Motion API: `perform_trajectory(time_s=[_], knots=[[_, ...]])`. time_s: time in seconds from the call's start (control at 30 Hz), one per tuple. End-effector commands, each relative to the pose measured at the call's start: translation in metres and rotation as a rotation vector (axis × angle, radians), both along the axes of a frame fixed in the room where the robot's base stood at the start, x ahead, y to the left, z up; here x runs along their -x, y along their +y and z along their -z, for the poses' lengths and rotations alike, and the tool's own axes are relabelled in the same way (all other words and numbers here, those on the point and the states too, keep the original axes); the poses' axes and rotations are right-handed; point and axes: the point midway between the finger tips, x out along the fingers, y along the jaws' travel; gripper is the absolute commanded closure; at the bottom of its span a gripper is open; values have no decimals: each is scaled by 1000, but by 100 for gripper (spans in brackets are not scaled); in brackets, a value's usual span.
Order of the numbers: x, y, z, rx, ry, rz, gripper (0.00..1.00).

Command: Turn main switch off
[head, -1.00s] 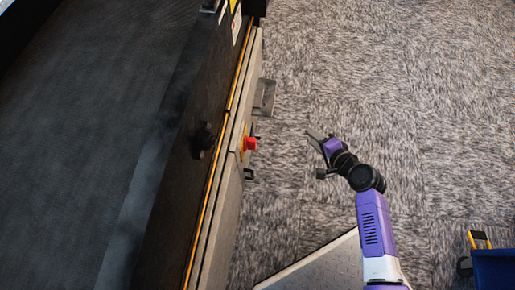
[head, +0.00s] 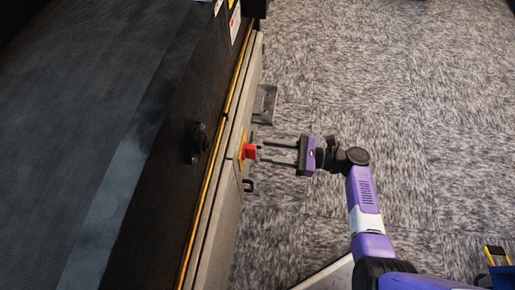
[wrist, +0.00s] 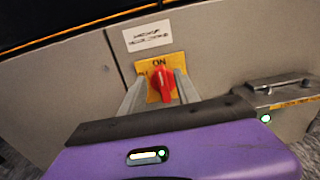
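The main switch is a red rotary knob (wrist: 162,84) on a yellow plate (wrist: 175,62) marked "ON" at its top. The knob stands roughly upright, toward "ON". In the head view the red knob (head: 249,151) sticks out from the side of the machine. My gripper (head: 272,151) points at it from the right with its fingers apart. In the wrist view the fingers of my gripper (wrist: 158,92) lie to the left and right of the knob, with gaps between. Whether the fingertips reach past the knob's front is hard to tell.
A white label (wrist: 148,36) sits above the switch plate. A metal handle or latch box (wrist: 285,92) is to the right. The machine's dark belt (head: 90,130) fills the left of the head view. Carpet floor (head: 400,70) is open to the right.

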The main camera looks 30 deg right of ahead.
Motion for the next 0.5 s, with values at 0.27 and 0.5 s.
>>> perform_trajectory(time_s=[0.27,0.5], knots=[[-20,29,2,2,-1,0,62],[-25,34,0,1,0,2,62]])
